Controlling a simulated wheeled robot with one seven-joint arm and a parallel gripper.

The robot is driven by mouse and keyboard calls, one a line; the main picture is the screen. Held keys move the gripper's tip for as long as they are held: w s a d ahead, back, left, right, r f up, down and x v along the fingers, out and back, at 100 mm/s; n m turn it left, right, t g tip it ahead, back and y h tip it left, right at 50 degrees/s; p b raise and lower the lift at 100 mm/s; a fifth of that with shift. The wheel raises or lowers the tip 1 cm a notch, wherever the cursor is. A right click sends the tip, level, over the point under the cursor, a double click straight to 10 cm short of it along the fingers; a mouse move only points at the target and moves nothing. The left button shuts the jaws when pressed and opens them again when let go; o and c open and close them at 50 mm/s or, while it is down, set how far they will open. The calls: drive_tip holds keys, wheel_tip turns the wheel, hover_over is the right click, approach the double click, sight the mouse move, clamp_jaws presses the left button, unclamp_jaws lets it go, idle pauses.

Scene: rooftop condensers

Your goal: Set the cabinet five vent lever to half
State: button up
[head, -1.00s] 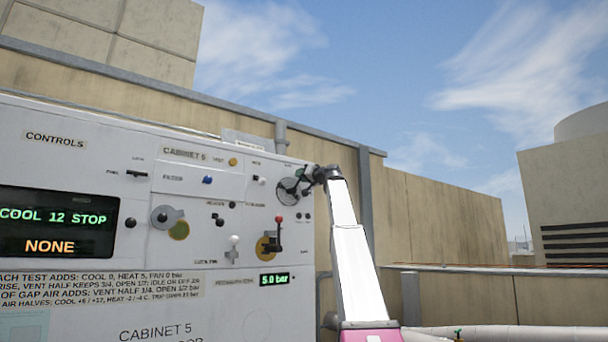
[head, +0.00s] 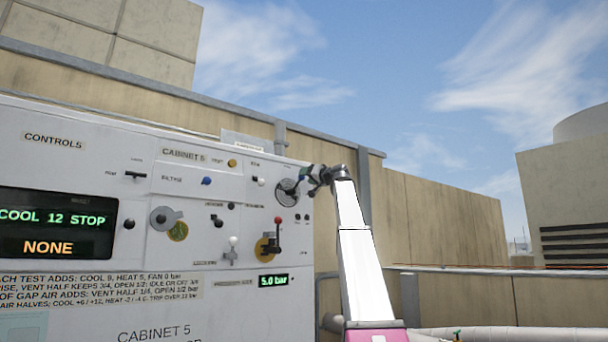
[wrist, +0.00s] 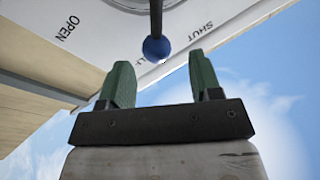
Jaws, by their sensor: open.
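The vent lever shows in the wrist view as a dark rod with a blue ball end (wrist: 156,48). OPEN is printed on the left of its plate and SHUT on the right. The ball lies between them, partly covering a middle label of which only a letter or two shows. My gripper (wrist: 159,62) is open and empty. Its green fingers stand either side of and short of the ball, with no contact visible. In the head view my gripper (head: 306,180) is at the right edge of the round plate (head: 288,194); the lever is not clear there.
The white cabinet 5 panel (head: 52,167) carries several other knobs and levers, including a red-tipped lever (head: 278,219) below the round plate. Displays read COOL 12 STOP, NONE and 5.0 bar. A wall (head: 440,210) stands behind; open sky is above.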

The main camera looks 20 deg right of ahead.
drive_tip(key=v, duration=0.6)
drive_tip(key=shift+s+d, duration=0.25)
drive_tip(key=shift+s, duration=0.1)
drive_tip(key=w+a+f+m+g+h, duration=0.1)
drive_tip(key=w+a+f+g, duration=0.15)
drive_tip(key=f, duration=1.25)
drive_tip(key=w+a+f+m+g+h, duration=0.15)
drive_tip(key=w+f, duration=0.25)
drive_tip(key=f, duration=1.1)
drive_tip(key=s+a+f+g+h, duration=0.1)
drive_tip(key=s+a+f+g, duration=0.15)
drive_tip(key=f, duration=1.15)
drive_tip(key=s+a+f+g+h, duration=0.15)
drive_tip(key=a+f, duration=0.25)
drive_tip(key=f, duration=1.1)
drive_tip(key=s+a+f+g, duration=0.2)
drive_tip(key=s+a+f, duration=0.15)
drive_tip(key=f, duration=1.05)
drive_tip(key=s+a+f+g+h, duration=0.2)
drive_tip(key=s+a+f+g, duration=0.1)
drive_tip(key=s+f, duration=1.2)
drive_tip(key=s+a+f+n+g+h, duration=0.1)
drive_tip(key=s+a+f+g+h, duration=0.1)
drive_tip(key=s+f, duration=1.3)
wheel_tip(320, 180, down, 2)
drive_tip(key=shift+s+a+f+g+h, duration=0.25)
drive_tip(key=shift+a+g+h, duration=0.25)
drive_tip(key=shift+g, duration=0.6)
